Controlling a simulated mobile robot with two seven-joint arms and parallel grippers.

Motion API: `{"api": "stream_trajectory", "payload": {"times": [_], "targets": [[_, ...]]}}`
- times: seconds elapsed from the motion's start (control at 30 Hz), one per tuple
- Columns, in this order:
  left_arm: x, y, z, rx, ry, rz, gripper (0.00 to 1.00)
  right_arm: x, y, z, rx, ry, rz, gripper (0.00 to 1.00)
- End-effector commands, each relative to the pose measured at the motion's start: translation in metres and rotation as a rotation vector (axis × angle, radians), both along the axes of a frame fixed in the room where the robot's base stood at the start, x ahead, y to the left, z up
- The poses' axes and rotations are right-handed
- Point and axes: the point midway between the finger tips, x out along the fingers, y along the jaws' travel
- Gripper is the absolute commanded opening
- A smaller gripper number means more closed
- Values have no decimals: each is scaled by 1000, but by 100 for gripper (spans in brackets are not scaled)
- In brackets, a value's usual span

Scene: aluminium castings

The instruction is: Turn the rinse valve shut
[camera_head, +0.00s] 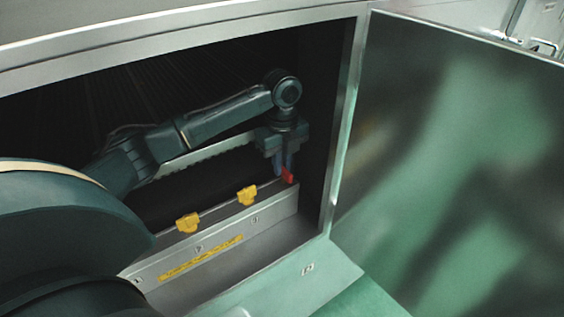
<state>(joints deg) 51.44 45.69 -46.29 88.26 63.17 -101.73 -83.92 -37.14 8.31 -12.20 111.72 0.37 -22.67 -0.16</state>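My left arm reaches into an open metal cabinet, and my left gripper (283,171) points down at the far right end of a metal ledge (275,211). A small red handle (288,177) shows right at the fingertips, partly hidden by them. The fingers look to be touching it or very close, but I cannot tell whether they are closed on it. Two yellow handles, a nearer one (188,222) and a farther one (247,195), sit along the same ledge to the left. Which handle is the rinse valve cannot be read from here. My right gripper is not in view.
The cabinet's door (450,170) stands open on the right. The opening's right post (346,120) stands close to my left gripper. A yellow label strip (200,259) runs along the ledge's front. The interior behind is dark.

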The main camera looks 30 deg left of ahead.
Motion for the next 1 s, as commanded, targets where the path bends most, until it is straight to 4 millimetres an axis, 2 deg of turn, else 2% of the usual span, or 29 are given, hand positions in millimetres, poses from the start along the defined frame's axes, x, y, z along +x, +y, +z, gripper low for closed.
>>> {"api": "stream_trajectory", "payload": {"times": [0.03,0.23,0.47,0.57,0.67,1.0], "targets": [[0,0,1,0,-1,0,17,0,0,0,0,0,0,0],[0,0,0,0,0,1,33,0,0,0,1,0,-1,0],[0,0,0,0,0,2,33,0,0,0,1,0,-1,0],[0,0,7,0,0,2,33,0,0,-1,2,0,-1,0],[1,0,21,0,-3,1,33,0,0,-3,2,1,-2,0],[1,0,92,-1,-4,1,33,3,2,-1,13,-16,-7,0]]}}
